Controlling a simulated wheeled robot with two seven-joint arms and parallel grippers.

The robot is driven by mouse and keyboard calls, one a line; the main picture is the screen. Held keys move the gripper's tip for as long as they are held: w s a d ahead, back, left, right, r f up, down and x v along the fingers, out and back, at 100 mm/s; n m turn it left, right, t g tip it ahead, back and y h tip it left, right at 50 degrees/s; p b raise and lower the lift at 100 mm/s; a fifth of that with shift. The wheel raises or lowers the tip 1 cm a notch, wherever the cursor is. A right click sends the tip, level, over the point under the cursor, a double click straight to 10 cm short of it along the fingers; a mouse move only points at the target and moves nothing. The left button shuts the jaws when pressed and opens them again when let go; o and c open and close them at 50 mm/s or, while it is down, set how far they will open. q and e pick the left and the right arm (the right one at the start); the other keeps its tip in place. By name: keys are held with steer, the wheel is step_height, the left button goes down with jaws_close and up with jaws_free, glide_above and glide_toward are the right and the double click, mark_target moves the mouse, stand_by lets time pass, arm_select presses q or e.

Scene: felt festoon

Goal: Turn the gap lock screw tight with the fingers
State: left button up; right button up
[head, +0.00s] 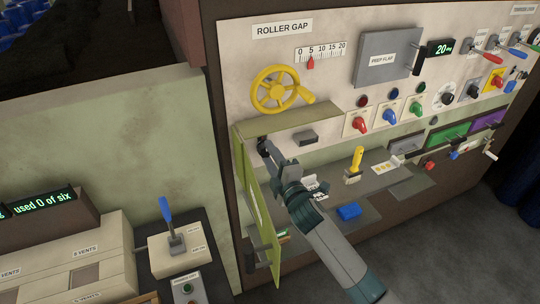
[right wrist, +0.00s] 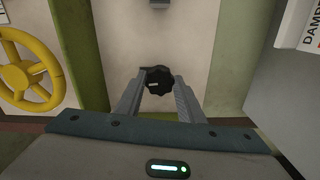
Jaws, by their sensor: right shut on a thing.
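The gap lock screw is a black lobed knob (right wrist: 158,80) with a small white mark, in the middle of the right wrist view. My right gripper (right wrist: 155,88) has its two fingers on either side of the knob and is shut on it. In the head view my right gripper (head: 268,148) reaches in under the olive shelf below the yellow handwheel (head: 281,89); the knob is mostly hidden there by the gripper. The roller gap scale (head: 320,52) has its red pointer near 5. My left gripper is not in view.
An open green door (head: 257,205) stands close to the left of my right arm. A blue-handled lever (head: 170,225) stands at lower left.

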steer(key=shift+f+m, duration=0.1)
steer(key=shift+m, duration=0.7)
steer(key=o, duration=1.1)
steer(key=shift+c, duration=0.2)
steer(key=b+v, duration=0.4)
steer(key=v, duration=1.3)
steer(key=shift+s+d+b, duration=0.2)
steer(key=shift+b, duration=0.1)
steer(key=shift+f, duration=0.15)
